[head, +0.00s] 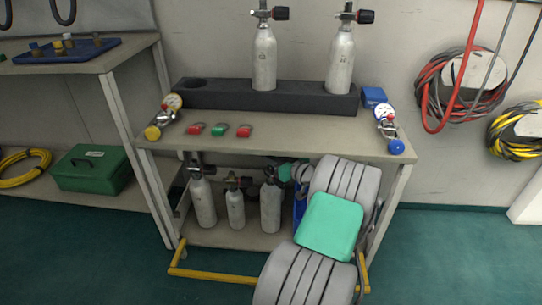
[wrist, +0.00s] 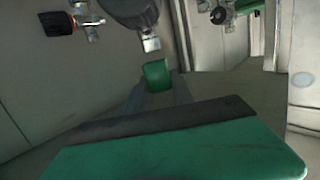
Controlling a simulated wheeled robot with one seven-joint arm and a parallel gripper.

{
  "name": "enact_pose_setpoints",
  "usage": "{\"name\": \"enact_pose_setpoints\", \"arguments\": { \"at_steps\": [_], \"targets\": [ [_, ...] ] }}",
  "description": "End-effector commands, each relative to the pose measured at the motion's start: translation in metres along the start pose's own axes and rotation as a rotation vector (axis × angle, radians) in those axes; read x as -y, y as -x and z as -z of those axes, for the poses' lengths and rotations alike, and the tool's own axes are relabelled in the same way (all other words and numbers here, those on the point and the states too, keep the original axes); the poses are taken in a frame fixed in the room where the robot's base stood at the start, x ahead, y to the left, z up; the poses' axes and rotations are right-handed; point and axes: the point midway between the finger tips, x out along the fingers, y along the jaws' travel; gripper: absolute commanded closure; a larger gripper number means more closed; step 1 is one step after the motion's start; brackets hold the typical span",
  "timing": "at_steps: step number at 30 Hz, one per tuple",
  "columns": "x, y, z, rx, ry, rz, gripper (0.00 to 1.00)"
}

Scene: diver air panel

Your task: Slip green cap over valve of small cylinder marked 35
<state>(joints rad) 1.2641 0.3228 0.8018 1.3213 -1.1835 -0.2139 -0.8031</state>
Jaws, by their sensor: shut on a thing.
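My gripper (wrist: 158,88) is shut on a small green cap (wrist: 157,74), held between its two grey fingers in the wrist view. No marking 35 can be read. In the wrist view a valve with a black knob (wrist: 56,23) is at the top left, apart from the cap.
The bench top (head: 290,147) is above the shelf, and its legs flank the opening. Two cylinders (head: 264,58) (head: 340,62) stand in a black block (head: 262,98). A yellow rail (head: 215,274) runs low in front. Regulators and small red and green pieces lie on the bench.

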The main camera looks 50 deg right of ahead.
Motion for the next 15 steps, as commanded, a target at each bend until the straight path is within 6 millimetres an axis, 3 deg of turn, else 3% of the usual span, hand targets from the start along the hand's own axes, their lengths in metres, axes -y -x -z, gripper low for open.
{"name": "enact_pose_setpoints", "arguments": {
  "at_steps": [15],
  "targets": [
    [0.0003,-0.0016,-0.0096,0.000,-0.002,0.000,1.00]
  ]
}}
